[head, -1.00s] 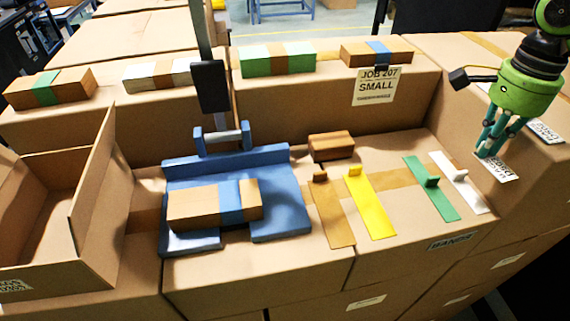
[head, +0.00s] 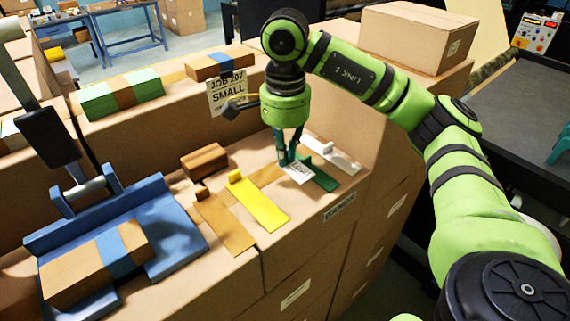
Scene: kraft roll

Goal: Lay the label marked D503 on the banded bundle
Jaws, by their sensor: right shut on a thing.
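The banded bundle (head: 75,275), a brown block with a blue band (head: 115,253) around it, lies in the blue jig (head: 180,250) at the lower left. My right gripper (head: 291,160) is shut on a small white label (head: 298,172), whose print is too small to read surely. It holds the label over the green strip's area on the carton top, right of the bundle and apart from it. My left gripper is not in view.
Brown (head: 226,222), yellow (head: 258,203), green (head: 322,180) and white (head: 335,158) strips lie right of the jig. A small brown block (head: 204,161) lies behind them. A JOB 207 SMALL sign (head: 227,95) hangs on the back carton, below another blue-banded bundle (head: 218,64).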

